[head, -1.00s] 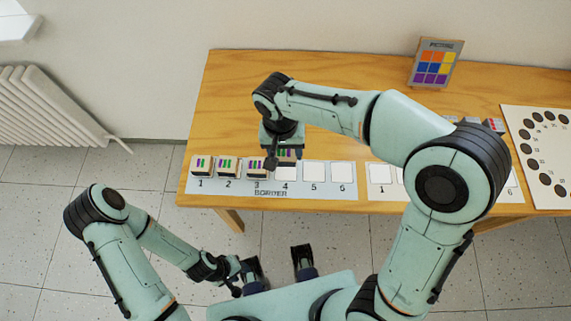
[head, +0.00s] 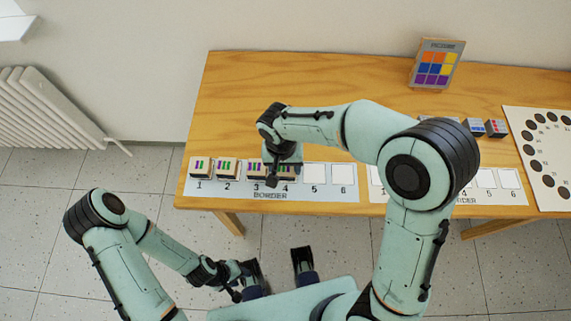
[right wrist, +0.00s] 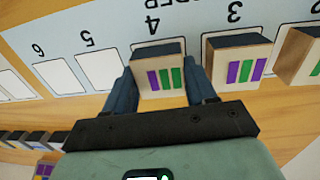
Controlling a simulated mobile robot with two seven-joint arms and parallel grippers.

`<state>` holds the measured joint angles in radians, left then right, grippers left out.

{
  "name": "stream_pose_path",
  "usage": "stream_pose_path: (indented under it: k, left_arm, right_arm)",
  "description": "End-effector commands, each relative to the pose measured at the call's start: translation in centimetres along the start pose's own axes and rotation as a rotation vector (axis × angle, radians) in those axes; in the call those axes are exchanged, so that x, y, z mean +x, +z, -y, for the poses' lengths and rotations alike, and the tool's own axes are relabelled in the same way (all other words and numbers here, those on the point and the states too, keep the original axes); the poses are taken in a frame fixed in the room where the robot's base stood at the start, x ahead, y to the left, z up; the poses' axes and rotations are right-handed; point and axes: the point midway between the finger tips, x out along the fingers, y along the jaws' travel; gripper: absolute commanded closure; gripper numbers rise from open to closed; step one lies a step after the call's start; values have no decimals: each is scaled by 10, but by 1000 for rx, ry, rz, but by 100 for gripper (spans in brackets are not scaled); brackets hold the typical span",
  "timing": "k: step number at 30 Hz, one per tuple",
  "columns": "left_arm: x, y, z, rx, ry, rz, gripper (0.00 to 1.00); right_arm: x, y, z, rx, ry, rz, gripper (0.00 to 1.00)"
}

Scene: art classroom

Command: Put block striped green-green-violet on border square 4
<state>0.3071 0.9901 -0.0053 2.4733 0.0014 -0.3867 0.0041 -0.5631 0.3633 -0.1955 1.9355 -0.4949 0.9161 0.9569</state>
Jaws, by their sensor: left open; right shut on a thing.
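The block with green, green and violet stripes (right wrist: 165,78) is between the two fingers of my right gripper (right wrist: 161,88), which is shut on it. In the right wrist view it stands over border square 4, beside that square's number. In the head view the held block (head: 287,173) covers most of border square 4; I cannot tell whether it rests fully on the sheet. My right gripper (head: 285,161) is above it. My left gripper (head: 277,264) is open and empty, low in front of the table.
Striped blocks stand on square 1 (head: 201,166), square 2 (head: 227,168) and square 3 (head: 256,171) of the border sheet (head: 325,195), the last close beside the held block. Squares 5 and 6 are bare. A picture card (head: 436,64) stands at the back. Small blocks (head: 475,127) lie to the right.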

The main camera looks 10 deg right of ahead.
Motion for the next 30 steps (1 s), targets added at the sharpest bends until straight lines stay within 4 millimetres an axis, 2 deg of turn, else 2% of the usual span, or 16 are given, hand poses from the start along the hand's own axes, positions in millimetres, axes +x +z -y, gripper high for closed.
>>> stream_pose_path:
  k: [1,3,14,17,24,30]
  left_arm:
    - [1,0,0,0,0,-1,57]
    - [0,0,0,0,0,-1,57]
    - [-2,1,-1,0,0,3,57]
    - [-4,1,-1,0,0,1,57]
    - [-12,0,-4,1,1,-1,57]
    - [-17,0,-6,2,1,-3,57]
  right_arm:
    - [1,0,0,0,0,0,35]
    - [1,0,0,0,0,0,19]
    - [-5,0,0,0,0,-1,19]
    - [-18,-1,1,1,-3,-3,19]
    - [-71,-1,0,0,-4,-4,19]
    - [-106,-1,0,0,-2,-2,19]
